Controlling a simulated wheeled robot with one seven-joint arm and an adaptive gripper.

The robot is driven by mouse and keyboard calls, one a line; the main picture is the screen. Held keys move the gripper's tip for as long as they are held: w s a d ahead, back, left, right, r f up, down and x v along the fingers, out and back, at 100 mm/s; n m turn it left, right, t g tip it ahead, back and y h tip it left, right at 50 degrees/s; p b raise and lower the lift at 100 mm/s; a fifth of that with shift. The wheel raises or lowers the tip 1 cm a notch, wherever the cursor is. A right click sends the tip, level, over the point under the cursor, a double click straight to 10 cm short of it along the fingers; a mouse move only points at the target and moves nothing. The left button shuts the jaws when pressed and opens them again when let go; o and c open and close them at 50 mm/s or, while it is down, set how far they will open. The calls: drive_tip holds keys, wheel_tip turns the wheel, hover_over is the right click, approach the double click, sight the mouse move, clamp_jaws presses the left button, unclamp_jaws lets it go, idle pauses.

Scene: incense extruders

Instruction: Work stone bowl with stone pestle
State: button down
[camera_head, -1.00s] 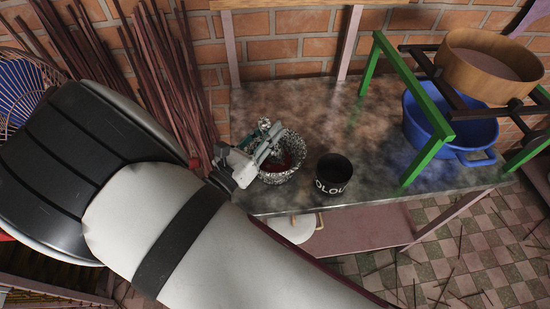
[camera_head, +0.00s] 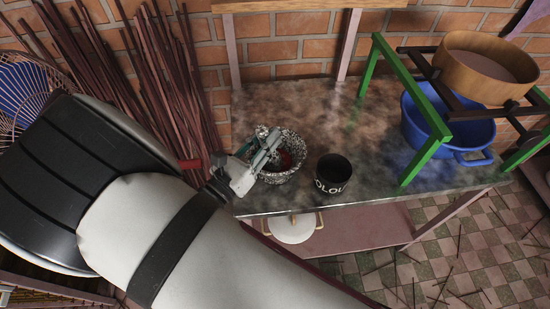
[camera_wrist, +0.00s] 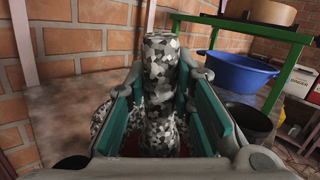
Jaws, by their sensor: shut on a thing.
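The stone bowl (camera_head: 294,148), speckled black, white and grey, stands on the worktable with reddish material inside it. My gripper (camera_head: 272,141) is over the left part of the bowl. In the wrist view my gripper (camera_wrist: 160,105) has its teal pads on both sides of the speckled stone pestle (camera_wrist: 160,70) and is shut on it. The pestle stands upright in the wrist view, and its lower end points down toward the bowl. The bowl is mostly hidden there behind the pestle and fingers. I cannot tell whether the pestle touches the bowl's inside.
A black lettered pot (camera_head: 333,172) stands just right of the bowl. A green frame (camera_head: 436,122) with a wooden sieve (camera_head: 487,65) and a blue basin (camera_head: 470,128) is farther right. Long sticks (camera_head: 165,75) lean on the brick wall at left. The table (camera_head: 310,100) behind the bowl is clear.

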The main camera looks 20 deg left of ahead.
drive_tip(key=shift+w+d, duration=0.35)
drive_tip(key=shift+d, duration=0.15)
drive_tip(key=shift+w, duration=0.5)
drive_tip(key=shift+w+a+b, duration=0.3)
drive_tip(key=shift+a, duration=0.2)
drive_tip(key=shift+s+a, duration=0.3)
drive_tip(key=shift+a, duration=0.2)
drive_tip(key=shift+s, duration=0.2)
drive_tip(key=shift+s+f, duration=0.1)
drive_tip(key=shift+s, duration=0.3)
drive_tip(key=shift+s+d+p, duration=0.25)
drive_tip(key=shift+d+p, duration=0.25)
drive_tip(key=shift+d, duration=0.05)
drive_tip(key=shift+w+d, duration=0.35)
drive_tip(key=shift+d, duration=0.1)
